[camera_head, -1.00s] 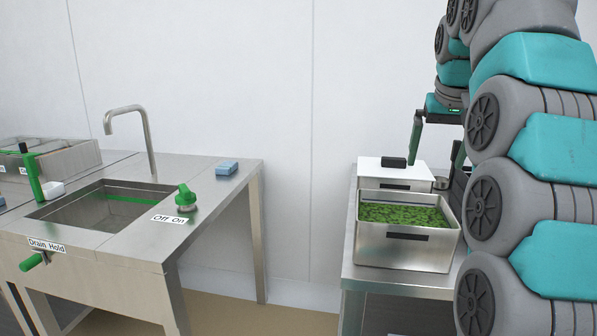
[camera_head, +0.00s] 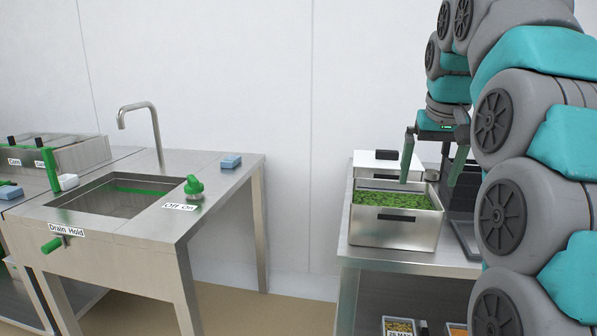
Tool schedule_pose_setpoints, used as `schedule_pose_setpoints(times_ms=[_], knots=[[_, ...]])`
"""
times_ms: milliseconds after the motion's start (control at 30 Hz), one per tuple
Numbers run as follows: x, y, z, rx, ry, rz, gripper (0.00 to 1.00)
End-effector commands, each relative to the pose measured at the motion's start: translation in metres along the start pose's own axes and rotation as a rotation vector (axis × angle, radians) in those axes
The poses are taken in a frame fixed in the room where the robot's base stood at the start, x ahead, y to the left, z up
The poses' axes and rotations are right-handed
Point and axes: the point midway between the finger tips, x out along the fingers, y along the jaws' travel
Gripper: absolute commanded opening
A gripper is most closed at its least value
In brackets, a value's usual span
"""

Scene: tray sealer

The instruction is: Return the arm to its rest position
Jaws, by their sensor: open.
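My gripper (camera_head: 432,165) hangs from my arm at the right of the head view, pointing down. Its two dark green fingers are spread apart with nothing between them. It is over the right side table, above the right part of a steel container (camera_head: 396,230) filled with green pieces. Its left finger shows in front of a white-lidded box (camera_head: 370,161) behind that container. My large grey and teal arm links cover the right edge of the view.
A steel sink (camera_head: 115,200) with a tap (camera_head: 143,125) and a green knob (camera_head: 194,187) stands at the left. A blue sponge (camera_head: 231,162) lies on its counter. Small bins (camera_head: 399,327) sit below the right table (camera_head: 408,262). Floor shows between the two units.

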Motion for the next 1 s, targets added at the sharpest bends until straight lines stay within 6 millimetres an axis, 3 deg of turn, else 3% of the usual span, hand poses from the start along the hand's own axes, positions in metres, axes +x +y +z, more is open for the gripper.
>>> schedule_pose_setpoints(times_ms=[233,467,767,1000], knots=[[0.021,-0.016,0.043,-0.041,-0.070,-0.007,1.00],[0.053,-0.034,0.114,-0.088,-0.162,-0.016,1.00],[0.099,-0.046,0.223,-0.132,-0.282,-0.021,1.00],[0.136,-0.047,0.324,-0.152,-0.383,-0.022,1.00]])
